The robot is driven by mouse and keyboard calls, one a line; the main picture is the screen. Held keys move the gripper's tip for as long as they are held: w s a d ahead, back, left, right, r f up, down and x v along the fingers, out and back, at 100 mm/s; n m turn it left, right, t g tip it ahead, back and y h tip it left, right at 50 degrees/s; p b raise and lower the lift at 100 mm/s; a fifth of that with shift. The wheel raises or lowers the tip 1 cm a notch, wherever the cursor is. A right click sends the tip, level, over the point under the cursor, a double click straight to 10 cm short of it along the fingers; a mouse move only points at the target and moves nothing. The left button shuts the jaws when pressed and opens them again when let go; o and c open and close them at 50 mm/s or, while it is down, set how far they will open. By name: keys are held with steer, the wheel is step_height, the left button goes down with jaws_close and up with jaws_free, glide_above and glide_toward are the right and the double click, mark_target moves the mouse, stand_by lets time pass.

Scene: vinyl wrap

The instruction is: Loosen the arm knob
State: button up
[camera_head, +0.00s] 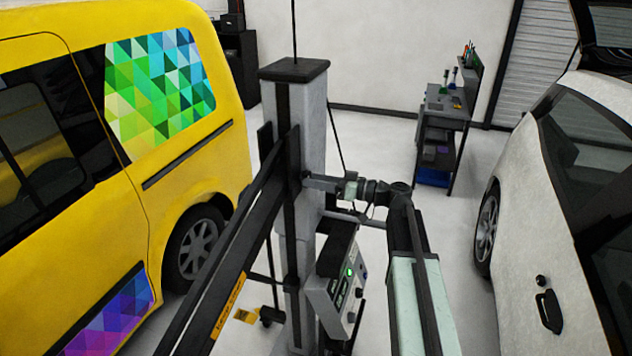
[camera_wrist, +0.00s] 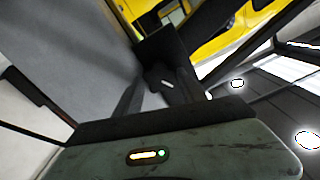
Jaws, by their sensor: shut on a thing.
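The arm knob (camera_wrist: 158,80) is a small black piece with a pale mark, seen in the wrist view on a dark mount beside the grey column. My gripper (camera_head: 341,187) is level with the upper carriage of the lamp stand's column (camera_head: 311,130), at its right side. It is shut on the knob, which it and the bracket mostly hide in the head view. The pale green gripper body fills the bottom of the wrist view. How far the knob is turned cannot be told.
A long black stand arm (camera_head: 235,265) slants toward the lower left. A control box (camera_head: 340,285) with a green light hangs below my gripper. A yellow van (camera_head: 225,110) stands left, a white car (camera_head: 540,220) right. A tool cart (camera_head: 440,125) is behind. Open floor lies between.

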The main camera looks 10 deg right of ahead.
steer(key=shift+f, duration=0.1)
steer(key=o, duration=1.4)
steer(key=v, duration=0.8)
